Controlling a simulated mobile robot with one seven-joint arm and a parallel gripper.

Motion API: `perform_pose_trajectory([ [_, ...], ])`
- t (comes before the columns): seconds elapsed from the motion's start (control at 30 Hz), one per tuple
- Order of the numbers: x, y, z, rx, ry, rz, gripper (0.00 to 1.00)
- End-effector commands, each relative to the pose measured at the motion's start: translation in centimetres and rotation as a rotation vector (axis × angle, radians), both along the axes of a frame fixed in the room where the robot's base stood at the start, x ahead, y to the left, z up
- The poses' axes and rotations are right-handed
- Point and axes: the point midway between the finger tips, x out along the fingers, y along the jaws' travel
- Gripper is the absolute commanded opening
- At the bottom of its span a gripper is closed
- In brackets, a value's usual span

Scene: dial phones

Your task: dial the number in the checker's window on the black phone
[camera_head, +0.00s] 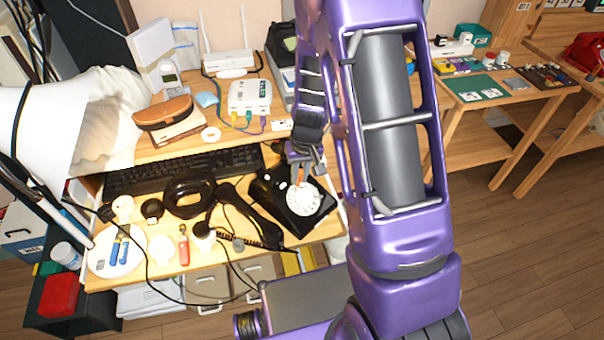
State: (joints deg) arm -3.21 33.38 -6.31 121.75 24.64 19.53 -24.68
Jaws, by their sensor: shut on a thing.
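The black phone (322,224) stands on the right part of the desk's lower level, its white rotary dial (303,199) facing up. A black handset (250,214) lies off the phone, just left of it, with a coiled cord. My gripper (301,174) is over the far edge of the dial, pointing down. It is shut on a thin orange-brown thing, small and partly hidden by the fingers. I cannot tell whether its tip touches the dial. I cannot make out which device is the checker, and no number is readable.
A black keyboard (150,177) lies behind, with black headphones (188,192) before it. A plate (117,252) and a red-handled tool (183,244) are at front left. A white router (229,61) and a white box with cables (250,97) stand on the upper shelf.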

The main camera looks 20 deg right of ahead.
Motion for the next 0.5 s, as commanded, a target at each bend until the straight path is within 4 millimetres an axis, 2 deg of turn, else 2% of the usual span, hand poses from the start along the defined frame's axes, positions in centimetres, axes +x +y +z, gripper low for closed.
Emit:
perform_pose_trajectory([
  [0.5, 0.23, 0.18, -0.72, 0.000, 0.000, 0.001, 0.00],
])
